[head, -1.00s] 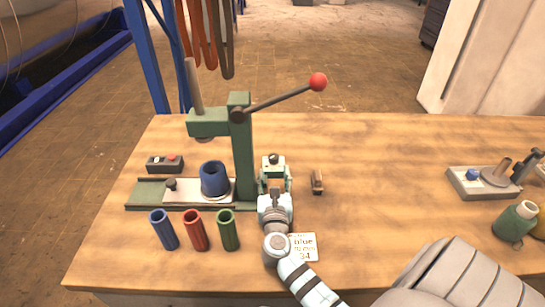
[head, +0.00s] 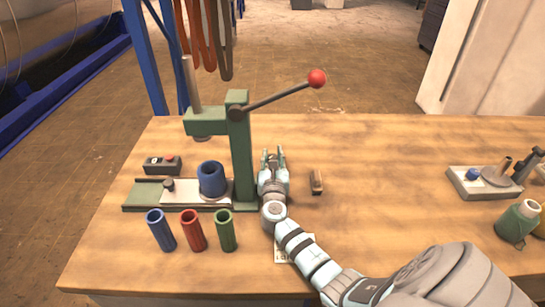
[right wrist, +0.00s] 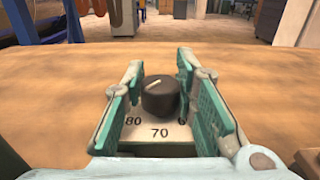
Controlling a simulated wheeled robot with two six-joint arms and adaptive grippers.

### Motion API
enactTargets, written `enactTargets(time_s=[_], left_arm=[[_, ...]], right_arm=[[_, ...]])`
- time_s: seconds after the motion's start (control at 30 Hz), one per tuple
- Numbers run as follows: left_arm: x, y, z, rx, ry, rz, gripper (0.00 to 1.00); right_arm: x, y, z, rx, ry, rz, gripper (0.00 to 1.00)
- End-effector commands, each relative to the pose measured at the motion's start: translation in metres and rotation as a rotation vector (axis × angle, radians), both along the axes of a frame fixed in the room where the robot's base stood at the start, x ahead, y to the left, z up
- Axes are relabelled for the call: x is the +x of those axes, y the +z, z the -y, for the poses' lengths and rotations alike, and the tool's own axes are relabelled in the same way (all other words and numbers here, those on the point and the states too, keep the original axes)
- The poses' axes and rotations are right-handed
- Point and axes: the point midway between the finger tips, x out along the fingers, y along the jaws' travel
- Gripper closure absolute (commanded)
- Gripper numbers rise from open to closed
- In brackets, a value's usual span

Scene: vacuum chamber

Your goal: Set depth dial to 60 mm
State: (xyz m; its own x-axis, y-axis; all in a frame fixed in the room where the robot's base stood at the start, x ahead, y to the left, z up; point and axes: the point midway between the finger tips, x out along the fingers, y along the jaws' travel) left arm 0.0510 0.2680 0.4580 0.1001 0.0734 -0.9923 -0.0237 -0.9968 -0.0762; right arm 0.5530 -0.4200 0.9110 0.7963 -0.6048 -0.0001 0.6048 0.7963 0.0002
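The depth dial (right wrist: 160,97) is a dark round knob with a pale pointer line. It sits on a light plate (right wrist: 158,140) printed with 80, 70 and a partly hidden number starting with 6. The pointer line faces away from the wrist camera. My right gripper (right wrist: 160,64) is open, with one green-padded finger on each side of the knob. A gap shows left of the knob; whether the right finger touches it is unclear. In the head view my right gripper (head: 273,157) is just right of the green press column (head: 241,150) and largely hides the dial. My left gripper is out of view.
The press has a red-knobbed lever (head: 317,78) and a blue cup (head: 212,179) on its base. Blue (head: 162,230), red (head: 193,230) and green (head: 225,230) tubes stand in front. A small brown block (head: 317,182) lies right of my gripper. The table's middle right is clear.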

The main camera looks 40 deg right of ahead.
Motion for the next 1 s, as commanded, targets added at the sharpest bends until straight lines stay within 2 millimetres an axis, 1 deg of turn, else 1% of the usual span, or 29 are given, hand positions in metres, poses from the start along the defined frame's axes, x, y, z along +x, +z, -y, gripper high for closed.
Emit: enactTargets(time_s=[0.03,0.07,0.1,0.27,0.47,0.7,1.0], left_arm=[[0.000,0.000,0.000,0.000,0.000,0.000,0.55],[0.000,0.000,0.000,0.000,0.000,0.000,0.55],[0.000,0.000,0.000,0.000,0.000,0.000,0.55],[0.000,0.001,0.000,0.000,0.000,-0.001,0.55],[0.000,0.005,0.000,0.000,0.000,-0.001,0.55],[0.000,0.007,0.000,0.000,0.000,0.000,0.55],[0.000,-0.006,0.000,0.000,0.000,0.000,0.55]], right_arm=[[0.000,0.000,0.000,0.000,0.000,0.000,0.94],[0.000,0.000,0.000,0.000,0.000,0.000,0.99],[0.000,0.000,0.000,0.000,0.000,0.000,1.00],[0.000,0.000,0.000,0.000,0.010,-0.001,1.00],[-0.001,0.001,0.001,-0.001,0.073,-0.001,1.00],[-0.001,0.000,0.001,-0.003,0.224,-0.002,1.00],[0.000,-0.003,0.001,-0.002,0.419,-0.001,1.00]])
